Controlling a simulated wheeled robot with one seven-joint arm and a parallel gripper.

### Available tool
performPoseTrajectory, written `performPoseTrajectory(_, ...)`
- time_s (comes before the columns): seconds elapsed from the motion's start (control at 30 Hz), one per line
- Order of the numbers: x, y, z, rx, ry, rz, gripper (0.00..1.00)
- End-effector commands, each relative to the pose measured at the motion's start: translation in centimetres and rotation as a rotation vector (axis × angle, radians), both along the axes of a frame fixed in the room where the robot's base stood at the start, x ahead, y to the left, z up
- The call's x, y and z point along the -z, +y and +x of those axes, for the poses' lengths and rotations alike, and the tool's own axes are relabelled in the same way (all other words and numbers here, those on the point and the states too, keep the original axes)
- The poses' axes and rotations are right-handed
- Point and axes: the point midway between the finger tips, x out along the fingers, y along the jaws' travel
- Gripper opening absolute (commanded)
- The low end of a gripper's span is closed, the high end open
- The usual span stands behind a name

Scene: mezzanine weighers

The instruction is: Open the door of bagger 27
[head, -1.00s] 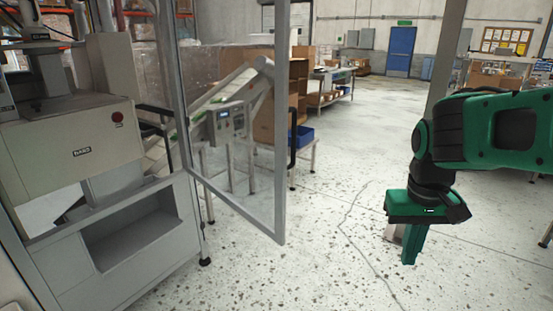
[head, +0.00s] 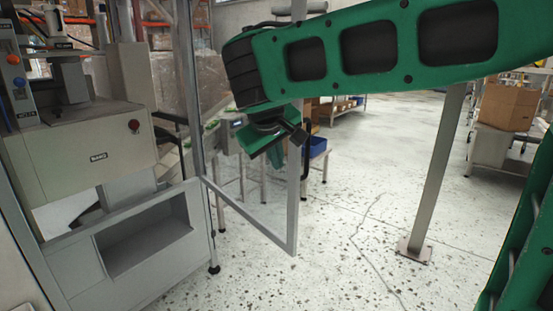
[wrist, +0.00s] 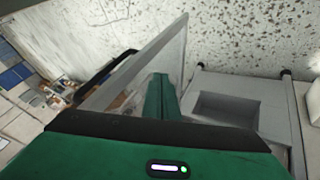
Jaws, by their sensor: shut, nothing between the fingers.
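Bagger 27, a beige and grey machine (head: 95,150), stands at the left of the head view; its number is not readable. Its clear door (head: 245,205), with a grey metal frame, stands swung out from the machine, leaving the machine front uncovered. A black handle (head: 306,147) shows at the door's free edge. In the wrist view the green fingers (wrist: 160,97) are close to the door panel (wrist: 130,80), with the machine (wrist: 240,105) to the right. Contact cannot be told.
A grey post (head: 440,165) with a floor plate stands to the right. A cardboard box (head: 508,105) sits on a bench at the far right. Speckled floor (head: 350,260) is clear in front.

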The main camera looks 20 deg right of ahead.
Motion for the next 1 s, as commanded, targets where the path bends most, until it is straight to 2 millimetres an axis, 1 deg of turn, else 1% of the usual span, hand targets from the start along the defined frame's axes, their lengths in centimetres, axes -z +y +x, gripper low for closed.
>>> performPoseTrajectory(0.03, 1.0, -0.4, 0.5, 0.001, 0.005, -0.001, 0.00)
performPoseTrajectory(0.33, 5.4, -2.1, 3.4, 0.004, 0.005, 0.000, 0.00)
performPoseTrajectory(0.5, 5.3, -4.3, 4.4, 0.007, 0.000, 0.001, 0.00)
performPoseTrajectory(0.63, 5.2, -5.3, 4.8, 0.005, 0.001, 0.000, 0.00)
performPoseTrajectory(0.77, 5.2, -5.7, 5.0, 0.002, 0.001, 0.001, 0.00)
performPoseTrajectory(1.0, 5.2, -5.7, 5.0, 0.002, 0.001, 0.001, 0.00)
